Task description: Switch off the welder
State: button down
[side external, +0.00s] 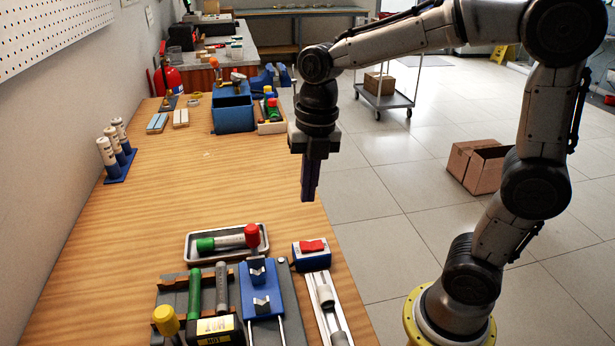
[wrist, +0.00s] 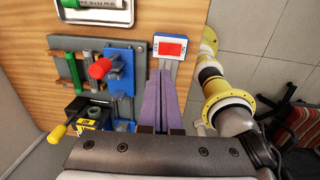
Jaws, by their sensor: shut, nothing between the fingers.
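The welder's switch box (side external: 312,262) is a small blue box with a pale top at the bench's right edge, with a red rocker switch (side external: 312,246) on it. In the wrist view the red switch (wrist: 173,48) lies just beyond my fingertips, with small markings on the white panel (wrist: 172,37) beside it. I cannot tell which side of the rocker is pressed. My gripper (side external: 309,198) points down with its purple fingers together and empty, above and behind the box, apart from it. The fingers (wrist: 164,78) also show in the wrist view, hiding what lies below the box.
A red-knobbed lever (side external: 251,236) stands on blue clamps (side external: 262,300) left of the box. A yellow-knobbed handle (side external: 165,319) is near the front. The bench's middle (side external: 215,190) is clear.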

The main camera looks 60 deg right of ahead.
aim_at(306, 245)
notch_tip(306, 245, up, 2)
jog(key=shift+r, duration=0.2)
dwell(0.3)
jog(key=shift+s+d, duration=0.6)
jog(key=f, duration=0.4)
jog(key=w+f, duration=0.1)
jog(key=f, duration=0.4)
jog(key=a+f, duration=0.1)
jog(key=f, duration=0.4)
jog(key=shift+w+a, duration=0.1)
jog(key=shift+w, duration=0.05)
